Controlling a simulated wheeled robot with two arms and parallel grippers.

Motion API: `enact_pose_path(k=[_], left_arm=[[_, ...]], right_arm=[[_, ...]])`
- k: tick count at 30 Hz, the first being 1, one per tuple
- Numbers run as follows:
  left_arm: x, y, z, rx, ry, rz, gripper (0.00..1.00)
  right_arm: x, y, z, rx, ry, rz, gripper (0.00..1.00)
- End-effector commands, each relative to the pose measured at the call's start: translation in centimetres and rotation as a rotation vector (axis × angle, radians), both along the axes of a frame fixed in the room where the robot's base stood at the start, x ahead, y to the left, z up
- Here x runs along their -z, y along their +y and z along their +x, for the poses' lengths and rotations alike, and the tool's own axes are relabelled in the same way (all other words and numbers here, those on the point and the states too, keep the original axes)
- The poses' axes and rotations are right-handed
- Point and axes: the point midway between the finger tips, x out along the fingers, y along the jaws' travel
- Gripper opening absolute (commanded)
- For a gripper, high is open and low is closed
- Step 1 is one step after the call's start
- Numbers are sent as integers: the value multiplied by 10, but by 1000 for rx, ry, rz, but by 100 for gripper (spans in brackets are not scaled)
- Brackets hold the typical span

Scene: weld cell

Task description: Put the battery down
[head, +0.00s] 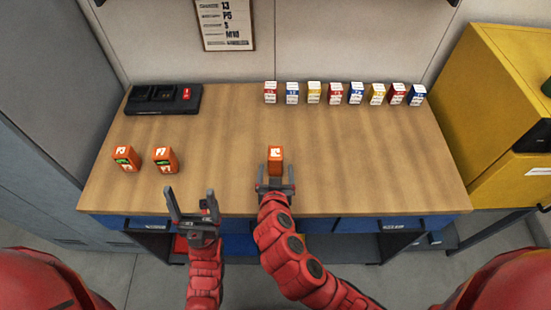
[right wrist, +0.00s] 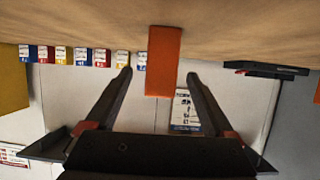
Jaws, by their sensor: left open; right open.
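An orange battery (head: 275,160) stands upright on the wooden workbench (head: 225,140), near the middle of its front part. My right gripper (head: 275,184) is open at the battery's near side. In the right wrist view the battery (right wrist: 163,62) shows between the spread fingertips of the right gripper (right wrist: 159,73), with a gap on each side. Two more orange batteries with green displays, one (head: 124,158) further left and one (head: 165,160) beside it, stand on the left of the bench. My left gripper (head: 192,196) is open and empty at the bench's front edge.
A black charger (head: 150,100) with a red part lies at the back left. Several small coloured boxes (head: 335,94) stand in a row at the back right. A yellow cabinet (head: 490,110) borders the bench on the right. The bench right of the middle battery is clear.

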Motion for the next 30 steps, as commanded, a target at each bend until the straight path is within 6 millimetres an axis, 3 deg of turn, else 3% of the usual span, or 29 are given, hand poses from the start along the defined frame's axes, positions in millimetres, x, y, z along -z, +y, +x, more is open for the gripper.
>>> enact_pose_path(k=[10,16,25,26,30], left_arm=[[-34,0,0,0,0,0,82],[-40,0,0,0,0,0,82],[-40,0,0,0,0,0,82],[-40,0,0,0,0,0,82],[-40,0,0,0,0,0,82]], right_arm=[[2,0,31,3,2,-5,88],[13,0,47,3,1,-3,88],[16,1,50,0,-1,0,88],[16,1,50,0,-1,0,86],[16,1,50,0,-1,0,60]])
